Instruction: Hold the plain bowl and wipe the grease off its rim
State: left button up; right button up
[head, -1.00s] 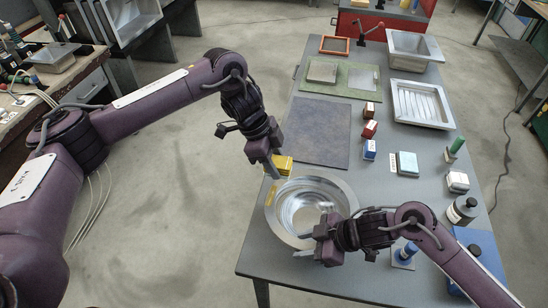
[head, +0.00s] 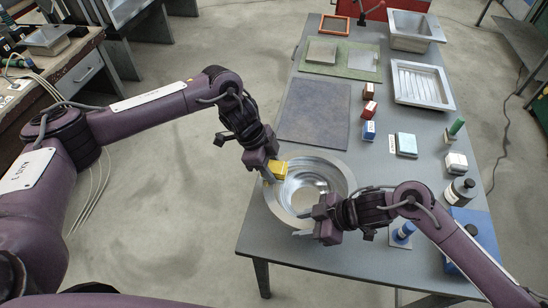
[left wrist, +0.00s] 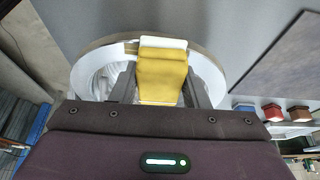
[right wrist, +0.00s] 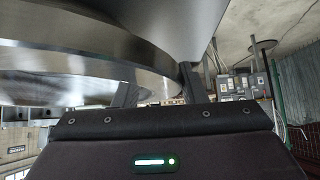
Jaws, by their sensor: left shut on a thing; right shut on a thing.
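The plain metal bowl (head: 338,172) stands on the grey table near its front left end. My right gripper (head: 306,221) is shut on the bowl's near rim; the rim (right wrist: 150,77) also shows between its fingers in the right wrist view. My left gripper (head: 267,174) is shut on a yellow sponge (head: 281,171) with a white layer. The sponge overlaps the bowl's left rim in the head view. In the left wrist view the sponge (left wrist: 163,75) lies across the rim; I cannot tell whether it touches. I cannot make out grease clearly.
A dark mat (head: 316,112) lies beyond the bowl. A slotted metal tray (head: 452,88) is farther back.

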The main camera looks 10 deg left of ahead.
pick_arm(q)
jog(key=shift+s+a, duration=0.15)
jog(key=shift+s, duration=1.1)
jog(key=shift+s+a, duration=0.15)
jog(key=shift+s, duration=1.1)
jog(key=shift+w+d, duration=0.2)
jog(key=shift+w, duration=1.65)
jog(key=shift+w+d, duration=0.15)
jog(key=shift+w, duration=1.65)
pick_arm(e)
jog(key=shift+s, duration=0.1)
pick_arm(q)
jog(key=shift+w+r, duration=0.15)
jog(key=shift+r, duration=0.95)
notch_tip(320, 180, up, 6)
jog(key=shift+f, duration=0.1)
pick_arm(e)
jog(key=shift+f, duration=0.1)
jog(key=o, duration=1)
jog(key=shift+c, duration=0.2)
